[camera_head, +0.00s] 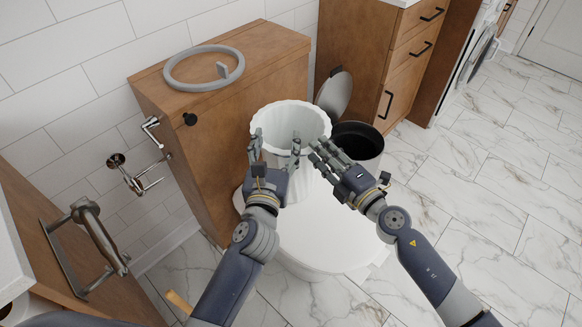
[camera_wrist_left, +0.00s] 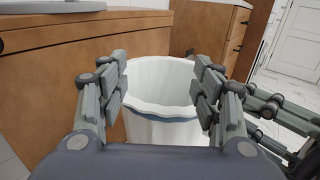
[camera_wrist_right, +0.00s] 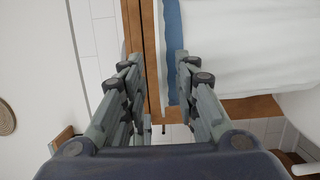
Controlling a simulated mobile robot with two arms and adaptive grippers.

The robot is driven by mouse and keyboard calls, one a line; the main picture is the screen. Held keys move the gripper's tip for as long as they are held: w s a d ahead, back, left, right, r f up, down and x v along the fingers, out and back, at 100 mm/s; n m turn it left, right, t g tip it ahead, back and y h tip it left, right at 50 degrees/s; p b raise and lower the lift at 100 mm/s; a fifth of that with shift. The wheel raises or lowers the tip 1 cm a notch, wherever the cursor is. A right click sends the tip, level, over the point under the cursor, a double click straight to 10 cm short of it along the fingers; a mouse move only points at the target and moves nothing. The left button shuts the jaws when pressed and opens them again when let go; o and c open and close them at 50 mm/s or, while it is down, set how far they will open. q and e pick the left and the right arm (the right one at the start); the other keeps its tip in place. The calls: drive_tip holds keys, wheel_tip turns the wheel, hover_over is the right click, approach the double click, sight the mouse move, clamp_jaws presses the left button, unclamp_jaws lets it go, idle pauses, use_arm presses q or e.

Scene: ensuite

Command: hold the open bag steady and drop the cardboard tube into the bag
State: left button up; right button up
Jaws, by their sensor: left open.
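A white, wavy-rimmed open bag (camera_head: 290,118) stands upright on the white toilet lid (camera_head: 318,245). In the left wrist view the bag (camera_wrist_left: 165,85) shows beyond and between the fingers, its mouth open. My left gripper (camera_head: 274,146) is open at the near left side of the bag, with nothing visible between its fingers. My right gripper (camera_head: 325,155) is beside the bag's near right side. In the right wrist view its fingers (camera_wrist_right: 155,65) are apart, with nothing held between them, and the white bag with a blue band (camera_wrist_right: 240,45) is to the right. I cannot identify a cardboard tube.
A black bin (camera_head: 358,143) with its grey lid (camera_head: 335,95) raised stands right of the bag. A grey ring (camera_head: 204,67) lies on the wooden cabinet (camera_head: 255,75) behind. Metal holders (camera_head: 130,178) stick out at left. Marble floor (camera_head: 480,190) is clear at right.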

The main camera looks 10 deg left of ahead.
drive_tip(key=v, duration=1.1)
drive_tip(key=shift+s+d, duration=0.25)
drive_tip(key=shift+s, duration=0.05)
